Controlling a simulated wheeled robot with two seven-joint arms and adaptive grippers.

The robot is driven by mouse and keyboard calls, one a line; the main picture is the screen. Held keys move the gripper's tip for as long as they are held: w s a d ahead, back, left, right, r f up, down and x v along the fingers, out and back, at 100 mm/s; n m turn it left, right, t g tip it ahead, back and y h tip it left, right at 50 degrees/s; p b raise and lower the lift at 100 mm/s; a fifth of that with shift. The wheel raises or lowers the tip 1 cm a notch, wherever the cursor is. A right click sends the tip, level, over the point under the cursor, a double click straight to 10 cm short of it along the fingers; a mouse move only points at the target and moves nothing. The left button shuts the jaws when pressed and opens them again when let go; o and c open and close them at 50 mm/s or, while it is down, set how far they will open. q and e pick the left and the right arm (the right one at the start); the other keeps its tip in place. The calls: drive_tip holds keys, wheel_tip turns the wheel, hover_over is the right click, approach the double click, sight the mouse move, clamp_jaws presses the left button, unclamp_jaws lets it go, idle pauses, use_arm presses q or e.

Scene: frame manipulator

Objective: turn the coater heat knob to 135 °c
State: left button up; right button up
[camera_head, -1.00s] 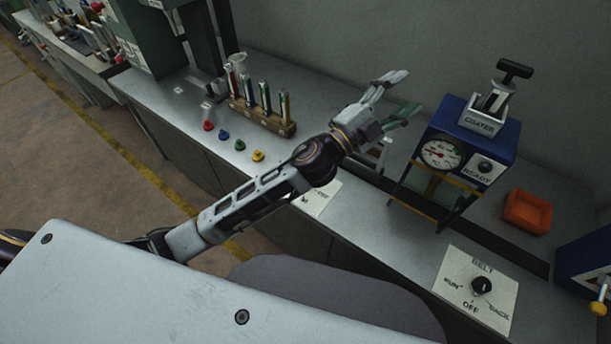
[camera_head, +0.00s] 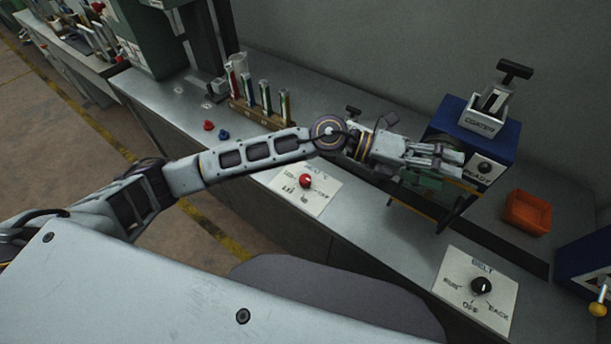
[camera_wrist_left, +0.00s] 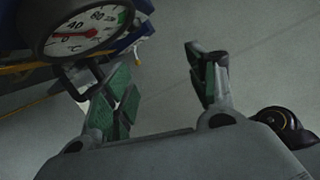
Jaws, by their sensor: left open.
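The coater (camera_head: 470,143) is a dark blue box on legs with a label and a T-handled part on top. Its round white °C gauge (camera_wrist_left: 85,28) with a red needle is at the upper left of the left wrist view; in the head view my gripper hides it. A red knob (camera_head: 305,181) stands on a white panel (camera_head: 318,202) whose lettering is too small to read surely. My left gripper (camera_head: 447,160) is in front of the coater, right of and above that knob. Its green-padded fingers are apart and empty in the left wrist view (camera_wrist_left: 160,78). My right gripper is out of view.
A BELT panel (camera_head: 457,262) with a black knob (camera_head: 481,286) lies at the lower right. An orange bin (camera_head: 527,213) stands right of the coater. A rack of tubes (camera_head: 262,115) stands behind my left arm. The counter between the two panels is clear.

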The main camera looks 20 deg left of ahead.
use_arm(q)
drive_tip(key=a+f+m+g+y, duration=0.1)
drive_tip(key=a+f+m+y, duration=0.3)
drive_tip(key=f, duration=0.3)
drive_tip(key=n+t+y, duration=0.1)
drive_tip(key=t+y, duration=0.1)
drive_tip(key=y, duration=1.1)
hover_over(305, 178)
wheel_tip(305, 178, down, 7)
drive_tip(key=shift+f, duration=0.1)
wheel_tip(305, 178, down, 12)
drive_tip(key=p, duration=0.2)
drive_tip(key=shift+p, duration=0.3)
drive_tip(key=shift+f, duration=0.85)
